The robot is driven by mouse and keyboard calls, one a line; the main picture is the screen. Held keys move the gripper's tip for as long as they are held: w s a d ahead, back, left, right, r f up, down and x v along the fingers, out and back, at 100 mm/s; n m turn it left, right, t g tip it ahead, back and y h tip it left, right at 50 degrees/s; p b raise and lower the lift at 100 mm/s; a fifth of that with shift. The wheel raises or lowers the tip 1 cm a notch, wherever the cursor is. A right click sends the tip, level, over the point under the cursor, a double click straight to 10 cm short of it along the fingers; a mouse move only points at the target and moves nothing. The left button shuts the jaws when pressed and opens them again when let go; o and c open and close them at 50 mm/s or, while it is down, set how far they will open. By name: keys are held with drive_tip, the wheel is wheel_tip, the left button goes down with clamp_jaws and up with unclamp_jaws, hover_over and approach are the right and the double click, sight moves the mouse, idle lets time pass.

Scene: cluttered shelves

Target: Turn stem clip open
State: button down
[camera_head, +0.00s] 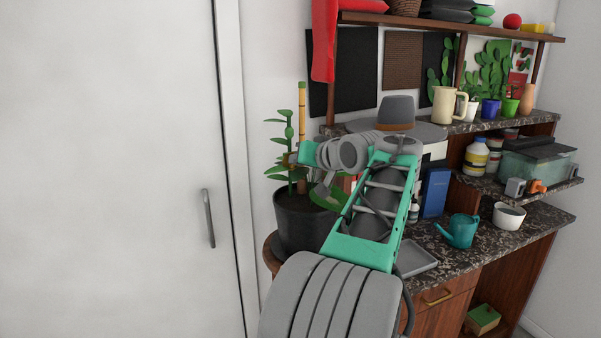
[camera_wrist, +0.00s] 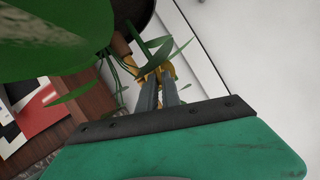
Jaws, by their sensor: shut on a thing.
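A potted plant (camera_head: 281,135) with green leaves stands left of the shelves in a dark pot (camera_head: 296,225). An upright yellow-brown stake (camera_head: 302,105) rises from the pot beside the stem. My gripper (camera_head: 294,158) reaches in from the right at mid-height of the plant. In the wrist view, the two grey fingers of my gripper (camera_wrist: 160,88) are close together, with their tips on the yellow-orange stem clip (camera_wrist: 167,71). The clip sits at the stem and stake. Leaves and the fingers partly hide it, and I cannot tell whether it is turned open.
A large green leaf (camera_wrist: 55,35) hangs close to my wrist camera. A white door (camera_head: 120,170) is at left. The counter right of the plant holds a grey tray (camera_head: 418,262), a teal watering can (camera_head: 462,231) and a white pot (camera_head: 508,218). Shelves hold several pots.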

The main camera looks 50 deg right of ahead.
drive_tip(key=shift+w+a+n+g+h+b, duration=0.2)
drive_tip(key=shift+n+g+h+b, duration=0.25)
drive_tip(key=shift+n+b, duration=0.8)
drive_tip(key=shift+b, duration=0.3)
drive_tip(key=c, duration=1.5)
unclamp_jaws()
drive_tip(key=shift+c, duration=0.2)
drive_tip(key=v, duration=0.8)
drive_tip(key=shift+w, duration=0.1)
